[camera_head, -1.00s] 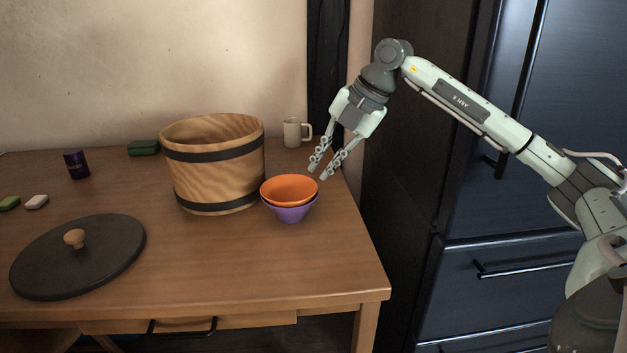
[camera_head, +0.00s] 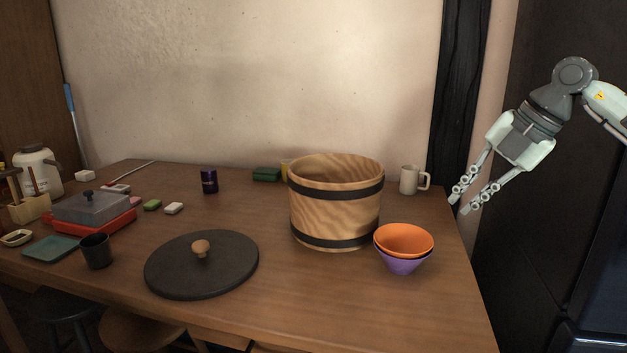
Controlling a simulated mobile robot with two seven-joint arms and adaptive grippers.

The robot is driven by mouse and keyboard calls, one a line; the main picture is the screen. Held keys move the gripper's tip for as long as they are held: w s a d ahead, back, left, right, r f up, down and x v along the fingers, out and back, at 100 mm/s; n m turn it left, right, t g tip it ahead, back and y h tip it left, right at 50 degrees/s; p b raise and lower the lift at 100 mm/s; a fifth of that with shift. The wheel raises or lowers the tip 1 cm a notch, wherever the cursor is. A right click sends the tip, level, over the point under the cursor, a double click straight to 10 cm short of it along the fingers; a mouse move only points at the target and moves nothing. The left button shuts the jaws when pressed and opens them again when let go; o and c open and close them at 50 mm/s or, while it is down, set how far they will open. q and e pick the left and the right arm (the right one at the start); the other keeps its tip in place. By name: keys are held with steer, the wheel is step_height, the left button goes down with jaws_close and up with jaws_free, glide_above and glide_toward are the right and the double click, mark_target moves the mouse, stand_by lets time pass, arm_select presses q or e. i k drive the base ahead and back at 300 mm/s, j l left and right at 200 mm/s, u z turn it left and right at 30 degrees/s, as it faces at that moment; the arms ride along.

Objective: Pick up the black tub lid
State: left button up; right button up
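My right gripper (camera_head: 463,203) hangs at the table's right edge, right of the tub and far from the lid. Its two fingers are apart with nothing between them. My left gripper does not show.
Stacked orange (camera_head: 404,238) and purple (camera_head: 403,264) bowls stand right of the tub, with a beige mug (camera_head: 409,180) behind. A black cup (camera_head: 96,250), a teal tray (camera_head: 51,248) and a red-based grey-lidded cooker (camera_head: 92,210) stand left of the lid. Table (camera_head: 290,300) right of the lid is clear.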

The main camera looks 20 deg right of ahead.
mark_target(204, 264)
steer(key=k, duration=1)
